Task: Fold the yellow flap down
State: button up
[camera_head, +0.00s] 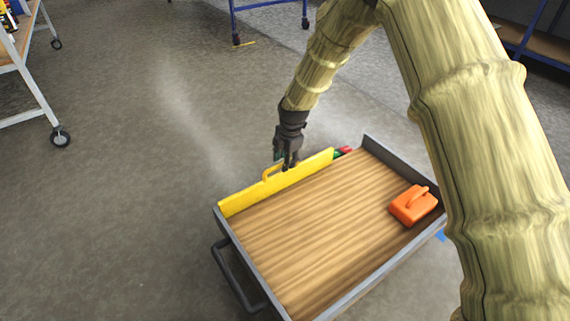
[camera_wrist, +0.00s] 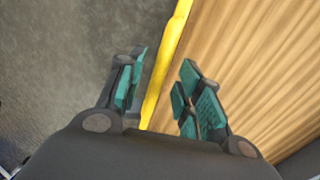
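The yellow flap (camera_head: 240,199) stands upright along the far left edge of a wooden cart top, with a raised handle loop on its top edge. In the wrist view the flap (camera_wrist: 179,27) appears as a thin yellow strip seen from above. My gripper (camera_head: 287,165) is at the flap's top edge, near the handle. In the wrist view my gripper (camera_wrist: 160,85) has its teal-padded fingers apart, one on each side of the yellow strip. I see gaps between the pads and the strip. The lower part of the flap between the fingers is hidden by my gripper.
The cart top (camera_head: 310,230) is bare wood with grey rims. An orange block with a handle (camera_head: 413,205) sits at its right. A small red and green thing (camera_head: 343,152) is by the flap's far end. A shelf cart (camera_head: 30,70) stands at upper left.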

jog(key=shift+f, duration=0.3)
grip_shut()
